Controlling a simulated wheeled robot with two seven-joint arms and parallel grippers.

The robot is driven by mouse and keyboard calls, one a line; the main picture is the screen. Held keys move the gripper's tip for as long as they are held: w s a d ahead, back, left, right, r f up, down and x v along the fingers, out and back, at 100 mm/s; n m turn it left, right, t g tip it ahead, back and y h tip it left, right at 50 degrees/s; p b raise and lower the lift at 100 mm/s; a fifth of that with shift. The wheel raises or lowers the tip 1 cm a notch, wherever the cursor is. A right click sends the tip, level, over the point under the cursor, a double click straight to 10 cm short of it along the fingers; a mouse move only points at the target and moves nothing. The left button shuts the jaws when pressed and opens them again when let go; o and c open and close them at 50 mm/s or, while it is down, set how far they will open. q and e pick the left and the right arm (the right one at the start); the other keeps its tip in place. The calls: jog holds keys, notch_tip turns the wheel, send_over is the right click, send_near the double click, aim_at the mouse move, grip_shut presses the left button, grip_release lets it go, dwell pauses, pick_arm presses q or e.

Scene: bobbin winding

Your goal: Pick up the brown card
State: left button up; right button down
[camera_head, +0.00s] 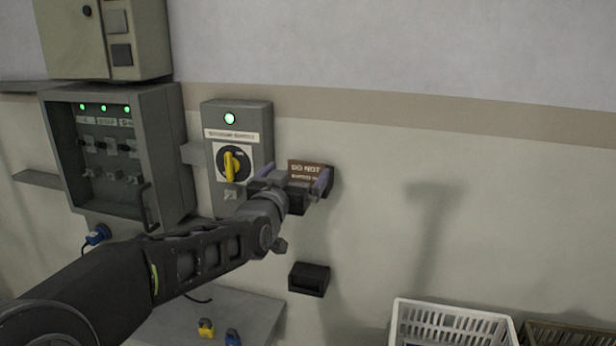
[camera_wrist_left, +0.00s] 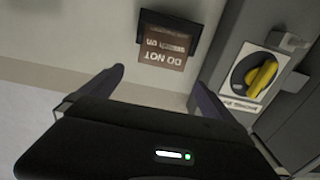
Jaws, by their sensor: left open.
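The brown card (camera_head: 307,171) with white "DO NOT" lettering is on the wall, just right of the grey switch box. In the left wrist view the card (camera_wrist_left: 165,52) appears upside down, with one end in a dark holder (camera_wrist_left: 181,22). My left gripper (camera_head: 299,184) is open in front of the card, with its fingers to either side of it. In the left wrist view the fingers of the left gripper (camera_wrist_left: 160,85) are apart with nothing between them, and the card lies beyond the tips. My right gripper is in neither view.
The switch box (camera_head: 237,126) has a green light and a yellow rotary handle (camera_head: 233,166). An open grey panel (camera_head: 170,150) stands left of it. Below are a black wall box (camera_head: 309,279), a shelf with yellow (camera_head: 206,327) and blue padlocks (camera_head: 233,338), and a white basket (camera_head: 450,320).

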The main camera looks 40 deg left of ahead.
aim_at(306, 163)
pick_arm(q)
jog(key=shift+p+x, duration=0.5)
jog(key=shift+x, duration=0.7)
jog(key=shift+w+f, duration=0.1)
jog(key=shift+w, duration=0.15)
jog(key=shift+w+a+p, duration=0.15)
jog(key=shift+w+p, duration=0.2)
jog(key=shift+p, duration=0.05)
jog(key=p+x, duration=0.2)
jog(key=x, duration=0.1)
jog(key=shift+w+a, duration=0.2)
jog(key=shift+w+a+f, duration=0.15)
jog(key=shift+w, duration=0.3)
jog(key=shift+c, duration=0.2)
